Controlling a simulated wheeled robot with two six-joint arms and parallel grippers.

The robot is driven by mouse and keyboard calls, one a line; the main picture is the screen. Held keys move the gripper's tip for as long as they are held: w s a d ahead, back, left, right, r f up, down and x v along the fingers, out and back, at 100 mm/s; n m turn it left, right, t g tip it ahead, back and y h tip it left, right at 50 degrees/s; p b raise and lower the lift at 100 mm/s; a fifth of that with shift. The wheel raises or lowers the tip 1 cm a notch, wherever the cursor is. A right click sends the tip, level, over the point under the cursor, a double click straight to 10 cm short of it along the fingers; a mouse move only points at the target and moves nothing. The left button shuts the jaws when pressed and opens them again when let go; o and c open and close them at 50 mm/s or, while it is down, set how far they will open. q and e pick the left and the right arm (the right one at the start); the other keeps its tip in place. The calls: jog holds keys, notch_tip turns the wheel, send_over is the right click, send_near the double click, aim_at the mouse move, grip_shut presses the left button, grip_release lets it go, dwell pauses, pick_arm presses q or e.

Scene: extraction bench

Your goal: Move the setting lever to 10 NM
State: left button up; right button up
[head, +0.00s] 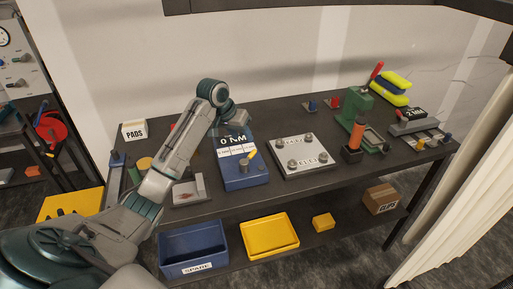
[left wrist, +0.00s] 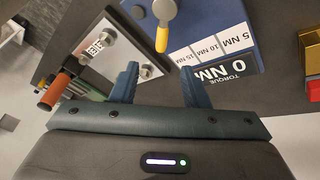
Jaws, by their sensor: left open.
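The blue torque unit (head: 243,183) stands on the bench with a sign reading 0 NM (head: 232,140). Its setting lever (head: 252,154) has a grey hub and a yellow tip. The left wrist view also shows the lever (left wrist: 162,38) and the white labels 5 NM, 10 NM (left wrist: 211,47) and 15 NM. The yellow tip lies beside the 15 NM end of the label row. My left gripper (left wrist: 158,88) is open and empty, above the rear of the unit, apart from the lever. Its fingertips are hard to make out in the head view. My right gripper is not in view.
Right of the unit is a white plate with grey knobs (head: 302,157). Beyond it stand an orange-handled tool (head: 356,137) and a green press (head: 362,108). A PADS box (head: 134,131) is at the left. Blue (head: 194,248) and yellow bins (head: 270,235) sit on the lower shelf.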

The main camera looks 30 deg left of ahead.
aim_at(251, 152)
pick_arm(q)
jog(key=p+x, duration=0.3)
jog(key=x, duration=0.6)
jog(key=shift+s, duration=0.2)
jog(key=shift+f, duration=0.3)
jog(key=shift+a, duration=0.1)
jog(key=shift+c, duration=1.2)
grip_shut()
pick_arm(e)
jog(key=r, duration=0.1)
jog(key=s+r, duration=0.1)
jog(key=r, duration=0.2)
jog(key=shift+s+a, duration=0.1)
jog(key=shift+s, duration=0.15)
